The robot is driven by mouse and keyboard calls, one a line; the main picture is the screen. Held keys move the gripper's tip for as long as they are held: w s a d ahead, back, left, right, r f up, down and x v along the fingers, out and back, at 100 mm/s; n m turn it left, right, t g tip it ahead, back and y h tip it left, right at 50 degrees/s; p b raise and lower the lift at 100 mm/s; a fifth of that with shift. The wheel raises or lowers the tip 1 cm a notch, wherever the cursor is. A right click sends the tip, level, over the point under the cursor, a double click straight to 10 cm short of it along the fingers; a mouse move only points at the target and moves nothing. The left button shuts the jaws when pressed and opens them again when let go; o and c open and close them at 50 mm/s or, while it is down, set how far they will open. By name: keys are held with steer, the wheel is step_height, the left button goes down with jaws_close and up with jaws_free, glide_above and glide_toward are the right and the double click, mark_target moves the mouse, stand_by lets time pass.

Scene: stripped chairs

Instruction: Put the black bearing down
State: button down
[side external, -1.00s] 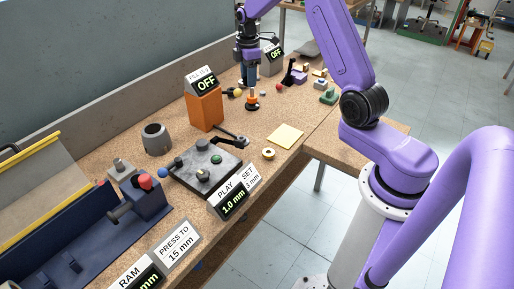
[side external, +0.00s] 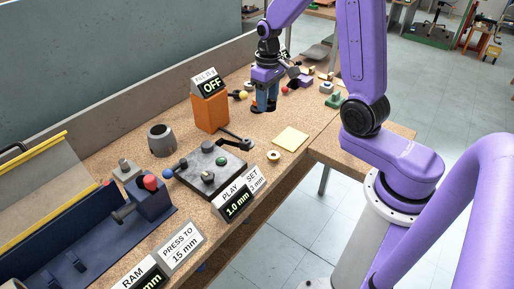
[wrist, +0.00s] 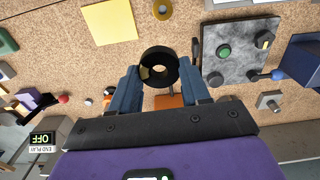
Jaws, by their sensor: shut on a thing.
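The black bearing (wrist: 146,58), a thick dark ring, sits between the two blue fingers of my gripper (wrist: 158,72) in the wrist view. The gripper is shut on it, and its open centre faces the camera. In the side view my gripper (side external: 265,106) points down over the bench, to the right of the orange box. The bearing is hard to make out there among the fingers. I cannot tell whether it touches the bench.
The orange box (side external: 211,113) with an OFF display stands left of my gripper. A pale yellow pad (side external: 291,139) and a yellow ring (side external: 273,156) lie nearer the front edge. A grey plate with knobs (side external: 211,167) and a grey cup (side external: 161,140) are further left. Small parts crowd the bench behind.

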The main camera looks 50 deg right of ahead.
steer(key=s+a+f+n, duration=0.2)
steer(key=s+f, duration=0.1)
steer(key=s, duration=0.3)
glide_above(246, 139)
steer(key=shift+n, duration=0.3)
steer(key=f, duration=0.8)
steer(key=shift+s+f, duration=0.3)
steer(key=shift+s, duration=0.1)
steer(key=shift+w+d+f, duration=0.1)
steer(key=shift+w+f, duration=0.4)
steer(key=shift+f, duration=1.6)
steer(key=shift+f, duration=0.15)
steer(key=c, duration=0.5)
jaws_free()
